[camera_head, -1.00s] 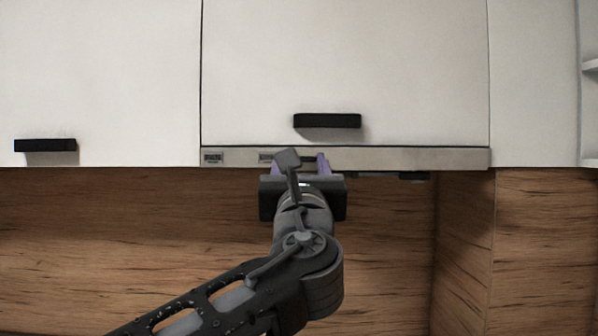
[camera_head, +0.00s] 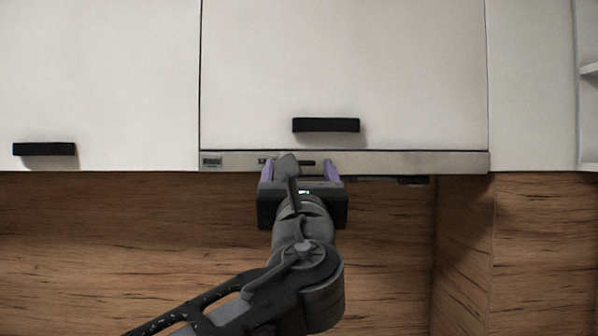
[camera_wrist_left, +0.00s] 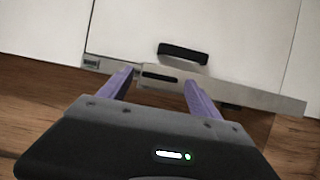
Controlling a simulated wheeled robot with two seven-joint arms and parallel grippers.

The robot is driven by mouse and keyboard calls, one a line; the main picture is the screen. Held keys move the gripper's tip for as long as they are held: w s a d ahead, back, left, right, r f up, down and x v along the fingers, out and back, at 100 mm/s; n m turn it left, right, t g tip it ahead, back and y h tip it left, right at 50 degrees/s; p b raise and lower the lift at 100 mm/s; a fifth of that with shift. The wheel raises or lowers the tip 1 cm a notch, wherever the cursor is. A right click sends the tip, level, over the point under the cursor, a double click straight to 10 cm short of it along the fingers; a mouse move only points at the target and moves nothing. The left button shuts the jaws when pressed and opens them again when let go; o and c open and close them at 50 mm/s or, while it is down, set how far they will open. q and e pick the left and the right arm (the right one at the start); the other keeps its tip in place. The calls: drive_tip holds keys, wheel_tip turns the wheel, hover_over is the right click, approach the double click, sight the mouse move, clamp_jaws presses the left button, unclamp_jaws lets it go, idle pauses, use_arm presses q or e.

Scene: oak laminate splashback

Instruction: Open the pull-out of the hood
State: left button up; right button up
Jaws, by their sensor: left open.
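The hood's pull-out (camera_head: 420,161) is a thin grey metal strip under the white cabinet door. It also crosses the left wrist view (camera_wrist_left: 240,92). My left gripper (camera_head: 299,167) is in front of and just below the strip. Its purple fingers are spread wide, one on each side of the dark slot, with nothing between them. Whether the fingertips touch the strip is unclear. My right gripper is out of view.
A white cabinet door with a black handle (camera_head: 326,125) is right above the strip. Another black handle (camera_head: 44,149) is on the left door. An oak splashback (camera_head: 130,230) lies behind and below, with an oak side panel (camera_head: 464,240) at the right.

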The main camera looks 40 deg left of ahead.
use_arm(q)
drive_tip(key=b+v, duration=0.2)
drive_tip(key=v, duration=0.5)
idle(0.4)
